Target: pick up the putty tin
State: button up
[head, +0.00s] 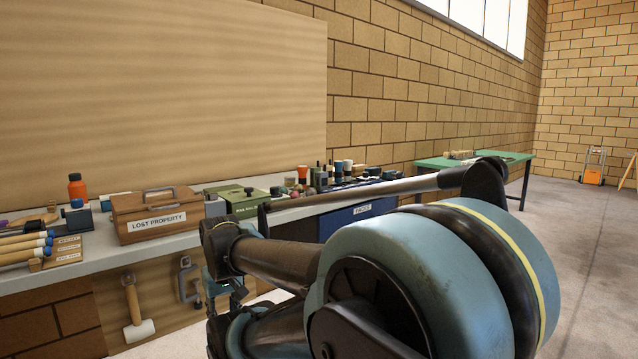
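I cannot pick out the putty tin by sight. Several small tins, jars and bottles (303,174) stand close together on the far part of the bench, too small to tell apart. My arm fills the lower middle of the head view and hides part of the bench front and the floor. The end of my arm, around my gripper (236,291), is low in front of the bench, partly covered by my own links. Its fingers are not clear, and I cannot see anything held.
The long grey bench (88,264) runs along the wall. On it are a brown lost property box (158,213), a green box (238,201), an orange bottle (77,187) and rolled tubes (25,247). A mallet (136,318) hangs below.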

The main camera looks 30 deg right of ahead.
aim_at(289, 181)
jog(key=z, duration=0.55)
jog(key=i, duration=0.75)
jog(key=z, duration=0.6)
